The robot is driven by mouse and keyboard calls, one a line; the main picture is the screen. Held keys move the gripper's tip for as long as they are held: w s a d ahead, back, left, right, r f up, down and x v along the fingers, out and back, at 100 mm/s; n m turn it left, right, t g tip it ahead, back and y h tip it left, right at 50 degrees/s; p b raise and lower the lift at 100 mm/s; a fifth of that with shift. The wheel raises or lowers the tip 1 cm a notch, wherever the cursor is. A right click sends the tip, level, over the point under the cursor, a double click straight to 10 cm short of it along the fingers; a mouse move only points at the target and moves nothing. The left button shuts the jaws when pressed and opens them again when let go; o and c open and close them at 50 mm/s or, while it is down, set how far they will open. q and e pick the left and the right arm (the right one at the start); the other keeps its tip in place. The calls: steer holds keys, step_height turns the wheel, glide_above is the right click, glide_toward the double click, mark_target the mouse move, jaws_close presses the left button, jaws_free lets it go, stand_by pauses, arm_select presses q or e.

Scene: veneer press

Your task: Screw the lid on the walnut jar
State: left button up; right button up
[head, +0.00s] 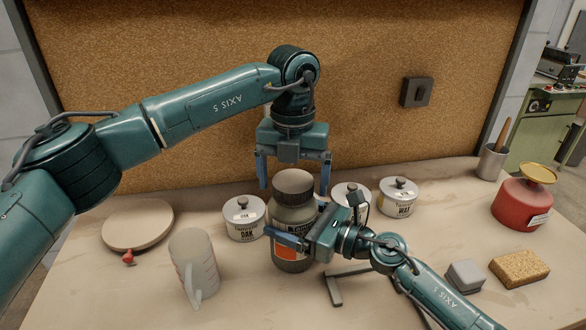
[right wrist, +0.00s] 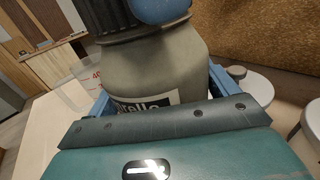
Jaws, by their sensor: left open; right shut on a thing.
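The jar (head: 293,217), large and grey with a dark and orange label, stands upright on the bench. A dark lid (head: 293,182) sits on its mouth; whether it is threaded I cannot tell. In the right wrist view the jar (right wrist: 155,65) fills the middle, with the ribbed lid edge (right wrist: 110,22) above. My left gripper (head: 294,186) points down from above, open, its blue fingers apart on either side of the lid. My right gripper (head: 291,224) is shut on the jar's body from the front right; its far finger is mostly hidden in the head view.
Tins stand beside the jar: an oak tin (head: 244,228) left, a wax tin (head: 398,207) right, another partly hidden between. A measuring jug (head: 196,265) and round board (head: 138,222) are left.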

arm_select(q)
steer(key=c, duration=1.1)
steer(key=shift+o, duration=0.2)
steer(key=m, duration=1.1)
steer(key=o, duration=1.2)
steer(key=shift+c, duration=0.2)
step_height(320, 180, up, 12)
